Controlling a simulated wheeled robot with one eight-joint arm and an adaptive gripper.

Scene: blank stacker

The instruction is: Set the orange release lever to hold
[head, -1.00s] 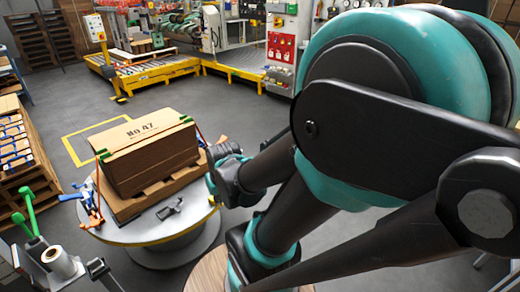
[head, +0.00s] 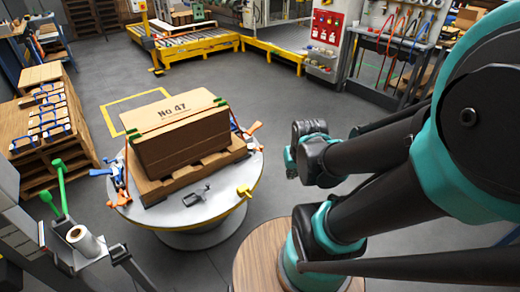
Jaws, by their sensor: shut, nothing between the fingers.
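The round grey turntable (head: 165,219) carries a large cardboard box marked No 47 (head: 185,133). Orange-and-blue levers or clamps stand at its left rim (head: 122,180) and right rim (head: 250,130). Which orange part is the release lever, and its setting, I cannot tell at this size. My gripper (head: 294,157) is at the end of my dark and teal arm, right of the turntable in the picture and apart from it. It is shut and holds nothing; its fingertips are hard to make out.
A grey metal piece (head: 196,195) and a yellow part (head: 244,192) are on the turntable's front. A round wooden top (head: 258,262) is under my arm. Pallets with stacked goods (head: 42,125) stand left; a yellow-framed conveyor (head: 185,48) is behind. Grey floor is clear between.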

